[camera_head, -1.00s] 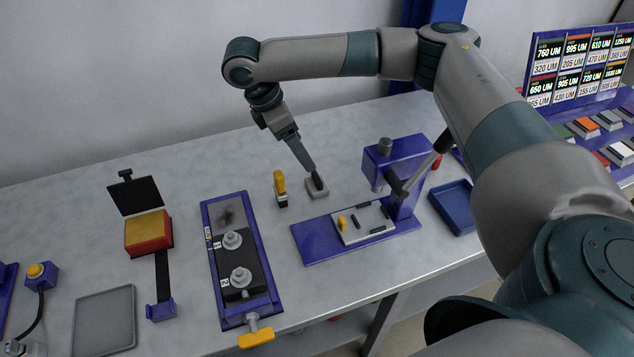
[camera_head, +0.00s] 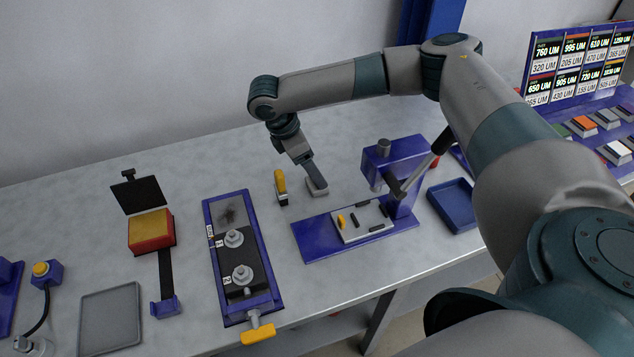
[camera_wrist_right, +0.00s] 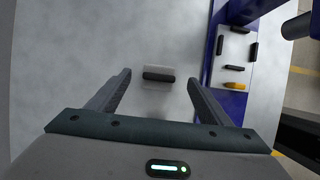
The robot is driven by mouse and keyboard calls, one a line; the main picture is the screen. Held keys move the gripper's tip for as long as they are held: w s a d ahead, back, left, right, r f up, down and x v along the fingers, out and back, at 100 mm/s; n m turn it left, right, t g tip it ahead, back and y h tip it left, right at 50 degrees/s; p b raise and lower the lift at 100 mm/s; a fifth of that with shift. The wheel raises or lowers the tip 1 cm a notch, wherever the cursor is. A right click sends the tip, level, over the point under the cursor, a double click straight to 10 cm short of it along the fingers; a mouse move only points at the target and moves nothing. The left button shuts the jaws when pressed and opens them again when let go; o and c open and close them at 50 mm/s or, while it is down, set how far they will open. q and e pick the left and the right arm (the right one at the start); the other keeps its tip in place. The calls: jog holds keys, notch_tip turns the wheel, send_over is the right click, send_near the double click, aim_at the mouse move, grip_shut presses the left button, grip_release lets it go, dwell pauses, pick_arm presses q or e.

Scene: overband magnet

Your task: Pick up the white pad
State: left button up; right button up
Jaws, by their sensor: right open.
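A small pale grey-white pad with a dark bar across its top lies flat on the bench. It shows in the head view (camera_head: 317,191) and in the right wrist view (camera_wrist_right: 158,84). My right gripper (camera_head: 316,182) is just above it, hiding part of it in the head view. In the wrist view the right gripper (camera_wrist_right: 159,79) is open and empty, with the pad in the gap ahead between the fingertips; contact cannot be told. Another white-topped block (camera_head: 614,152) sits in the rack at the far right. My left gripper is not in view.
A yellow-handled tool (camera_head: 281,185) stands close left of the pad. A blue press (camera_head: 395,165) with a lever and a plate of small parts is close on the right. A blue clamp fixture (camera_head: 232,205) and a blue tray (camera_head: 453,205) lie farther out. Bench behind is clear.

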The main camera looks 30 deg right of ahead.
jog(key=p+x, duration=0.1)
jog(key=x, duration=0.3)
jog(key=shift+a+f+p, duration=0.15)
jog(key=shift+p, duration=0.2)
jog(key=shift+f, duration=0.4)
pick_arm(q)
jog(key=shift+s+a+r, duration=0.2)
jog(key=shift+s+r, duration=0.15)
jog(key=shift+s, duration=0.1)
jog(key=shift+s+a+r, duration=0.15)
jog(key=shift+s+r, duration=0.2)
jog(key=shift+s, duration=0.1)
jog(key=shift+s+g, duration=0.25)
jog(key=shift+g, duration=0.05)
pick_arm(e)
jog(key=c, duration=1.1)
